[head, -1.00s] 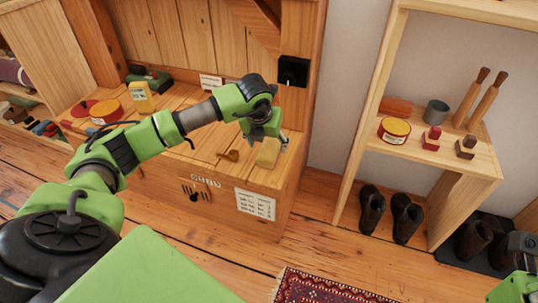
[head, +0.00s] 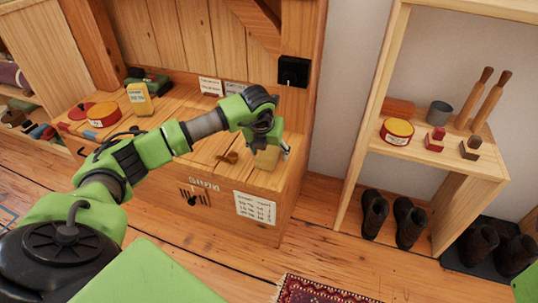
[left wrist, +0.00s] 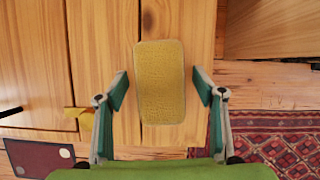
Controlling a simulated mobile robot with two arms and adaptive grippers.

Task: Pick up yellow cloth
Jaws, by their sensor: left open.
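The yellow cloth (head: 266,159) lies flat as a rounded rectangle on the wooden bench top, near its right front corner. In the left wrist view the cloth (left wrist: 160,85) shows whole, centred between the fingers. My left gripper (left wrist: 160,78) is open, with one finger on each side of the cloth and a gap on both sides. In the head view my left gripper (head: 275,147) is over the cloth and hides part of it. I cannot tell the exact height between fingertips and cloth. My right gripper is not in view.
A small brown wooden piece (head: 228,157) lies left of the cloth. A yellow box (head: 139,98) and a red-and-yellow tin (head: 103,114) stand farther left on the bench. A shelf (head: 455,160) with tins, brushes and boots stands at right. A patterned rug (head: 320,291) lies on the floor.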

